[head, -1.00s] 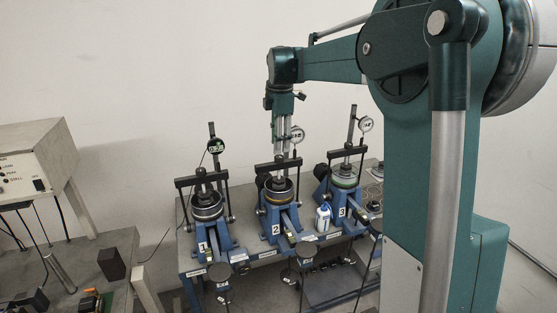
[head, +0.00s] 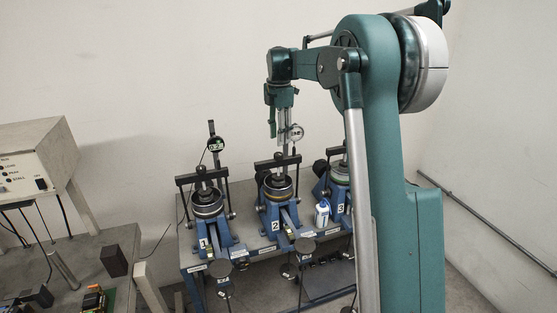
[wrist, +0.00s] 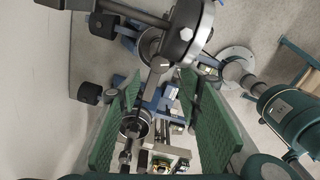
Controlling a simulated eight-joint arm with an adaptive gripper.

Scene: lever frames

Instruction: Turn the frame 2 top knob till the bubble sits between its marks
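Frame 2 (head: 272,214) is the middle of three blue lever frames in the head view, with a "2" label on its front. Its dark top knob (head: 279,161) stands above a black crossbar. My gripper (head: 277,130) hangs above the knob, fingers down, clear of it. In the wrist view its two green finger pads (wrist: 160,125) are wide apart with nothing held between them. A dark dial body (wrist: 182,38) and a crossbar show close beyond them. I cannot tell which frame these belong to. The bubble and its marks cannot be made out.
Frame 1 (head: 207,229) stands left and frame 3 (head: 339,192) right, partly behind my arm. A dial gauge (head: 296,132) rises close beside my gripper. A white-and-blue bottle (head: 322,213) stands between frames 2 and 3. A control box (head: 35,160) is at far left.

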